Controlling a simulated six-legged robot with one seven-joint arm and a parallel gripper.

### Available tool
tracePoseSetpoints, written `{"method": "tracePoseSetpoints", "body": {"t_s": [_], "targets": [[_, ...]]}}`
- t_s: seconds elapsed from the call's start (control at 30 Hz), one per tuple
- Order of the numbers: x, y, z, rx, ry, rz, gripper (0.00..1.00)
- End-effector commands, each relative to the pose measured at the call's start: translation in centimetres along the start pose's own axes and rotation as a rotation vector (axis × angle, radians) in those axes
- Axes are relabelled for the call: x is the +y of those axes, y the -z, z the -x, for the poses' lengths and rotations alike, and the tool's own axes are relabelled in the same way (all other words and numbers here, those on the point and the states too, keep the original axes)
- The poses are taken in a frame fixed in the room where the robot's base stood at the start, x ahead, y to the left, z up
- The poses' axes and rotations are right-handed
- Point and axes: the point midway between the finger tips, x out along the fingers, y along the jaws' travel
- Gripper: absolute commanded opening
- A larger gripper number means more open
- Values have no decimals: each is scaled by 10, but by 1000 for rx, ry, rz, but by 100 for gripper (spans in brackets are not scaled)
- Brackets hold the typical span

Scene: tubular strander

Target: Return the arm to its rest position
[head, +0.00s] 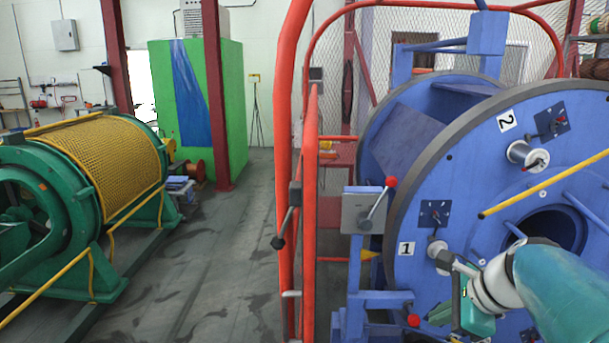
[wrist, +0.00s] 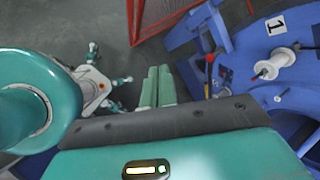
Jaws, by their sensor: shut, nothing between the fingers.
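My gripper (wrist: 158,70) shows in the wrist view as two green fingers side by side, shut with nothing between them. In the head view my gripper (head: 434,317) is at the lower right, in front of the large blue disc (head: 470,200) of the strander. My teal and white arm reaches in from the right edge and is bent at the wrist. The spool spindle marked 1 (head: 438,257) is just above my gripper in the head view. In the wrist view, the same spindle (wrist: 272,68) stands to the right, apart from the fingers.
A red guard frame (head: 311,200) with mesh stands left of the disc. A lever box (head: 364,210) and a yellow bar (head: 545,184) are near the arm. A green machine with a yellow mesh drum (head: 105,158) stands at left. The grey floor (head: 225,250) between is clear.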

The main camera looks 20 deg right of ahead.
Motion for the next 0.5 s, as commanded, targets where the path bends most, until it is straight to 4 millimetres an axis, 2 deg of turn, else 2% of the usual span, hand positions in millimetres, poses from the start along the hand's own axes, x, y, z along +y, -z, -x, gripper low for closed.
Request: {"method": "tracePoseSetpoints", "body": {"t_s": [0.03, 0.2, 0.3, 0.4, 0.5], "targets": [[18, -29, -6, 13, -28, 221, 0], [78, -89, -20, 68, -101, 964, 0], [112, -113, -23, 100, -130, 1396, 0], [139, -128, -24, 134, -147, 1766, 0], [155, -135, -25, 163, -157, 2016, 0]]}}
